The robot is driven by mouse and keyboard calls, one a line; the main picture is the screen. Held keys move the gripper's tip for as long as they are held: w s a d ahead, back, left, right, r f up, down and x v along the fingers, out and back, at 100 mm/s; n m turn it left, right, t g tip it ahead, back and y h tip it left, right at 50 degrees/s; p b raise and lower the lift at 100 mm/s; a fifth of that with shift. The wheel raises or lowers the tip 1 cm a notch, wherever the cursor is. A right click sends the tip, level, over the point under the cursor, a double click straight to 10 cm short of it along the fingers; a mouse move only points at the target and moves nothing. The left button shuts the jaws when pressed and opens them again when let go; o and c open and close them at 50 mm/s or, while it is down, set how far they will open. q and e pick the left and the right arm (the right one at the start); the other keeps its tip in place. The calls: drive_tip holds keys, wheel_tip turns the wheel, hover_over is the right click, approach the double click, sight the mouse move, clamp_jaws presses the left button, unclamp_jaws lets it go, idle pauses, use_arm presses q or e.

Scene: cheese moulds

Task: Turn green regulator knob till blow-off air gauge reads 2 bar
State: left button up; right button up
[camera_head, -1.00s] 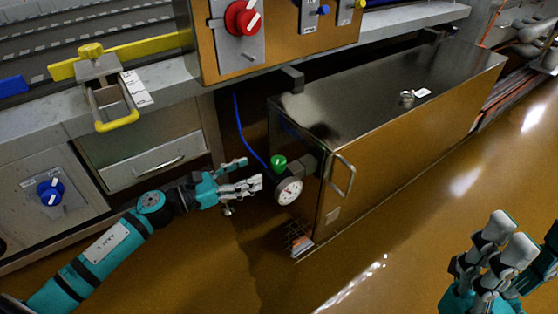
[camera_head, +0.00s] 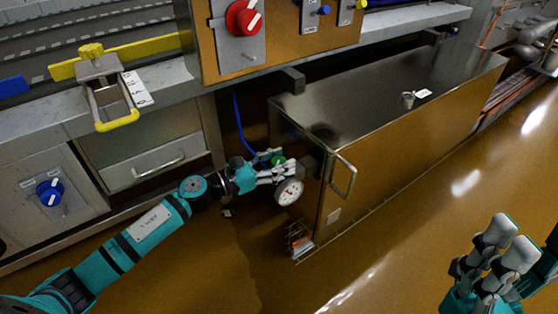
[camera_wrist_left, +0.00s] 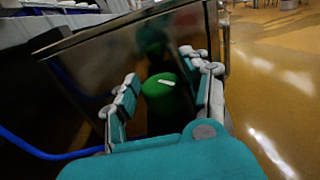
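The green regulator knob (camera_head: 277,160) is on the near left end of the steel cabinet, partly hidden by my left gripper (camera_head: 276,168) in the head view. In the left wrist view the knob (camera_wrist_left: 166,96), with a white mark on top, stands between the two fingers of my left gripper (camera_wrist_left: 160,95). The fingers are spread, with a dark gap on the left side; contact on the right side cannot be told. The round white gauge (camera_head: 289,191) sits just below the knob; its reading is too small to tell. My right gripper (camera_head: 497,250) is open and empty at the lower right.
The steel cabinet (camera_head: 400,100) with a side handle (camera_head: 344,176) stands beside the knob. A blue hose (camera_head: 241,130) hangs behind my left gripper. A small wire rack (camera_head: 298,240) is at the cabinet's lower corner. The floor in front is clear.

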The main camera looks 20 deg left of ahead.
use_arm(q)
drive_tip(key=c, duration=0.9)
drive_tip(key=shift+p, duration=0.3)
